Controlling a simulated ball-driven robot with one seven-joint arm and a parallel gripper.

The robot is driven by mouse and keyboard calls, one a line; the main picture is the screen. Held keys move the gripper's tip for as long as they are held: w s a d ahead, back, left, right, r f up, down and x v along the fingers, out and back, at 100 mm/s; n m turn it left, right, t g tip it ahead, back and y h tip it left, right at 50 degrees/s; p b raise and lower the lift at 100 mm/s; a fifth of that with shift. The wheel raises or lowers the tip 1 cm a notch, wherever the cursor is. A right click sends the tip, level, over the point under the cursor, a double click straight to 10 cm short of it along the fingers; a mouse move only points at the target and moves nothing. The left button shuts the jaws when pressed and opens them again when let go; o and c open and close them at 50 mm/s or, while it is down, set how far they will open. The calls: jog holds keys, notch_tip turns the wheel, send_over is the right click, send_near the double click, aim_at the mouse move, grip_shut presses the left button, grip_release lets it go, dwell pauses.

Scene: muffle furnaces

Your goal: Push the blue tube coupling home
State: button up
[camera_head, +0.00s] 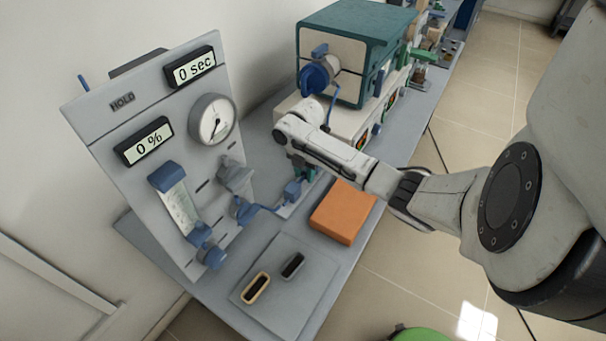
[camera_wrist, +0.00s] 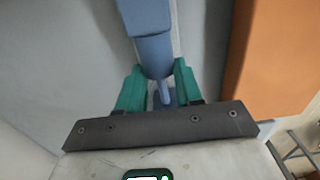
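A blue tube coupling (camera_head: 292,192) sits low by the bench's back edge, with a thin blue tube running left from it toward the panel. In the wrist view a blue stepped body (camera_wrist: 153,50) runs down from the top to between the green fingertips. My gripper (camera_head: 303,172) points down at the coupling. In the wrist view my gripper (camera_wrist: 160,75) has one green finger on each side of the blue body's lower end. I cannot tell whether the fingers touch it or only flank it. The coupling's mating end is not clear.
An orange block (camera_head: 343,212) lies close to the right of the coupling. A grey panel (camera_head: 120,100) with a gauge and displays stands left. A teal furnace (camera_head: 358,30) is behind my arm. A plate (camera_head: 300,290) with two small boats lies in front.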

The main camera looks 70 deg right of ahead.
jog(key=o, duration=0.5)
jog(key=shift+d, duration=0.2)
jog(key=shift+c, duration=0.2)
notch_tip(320, 180, up, 11)
jog(key=shift+s+f, duration=0.1)
jog(key=shift+f, duration=0.05)
dwell(0.5)
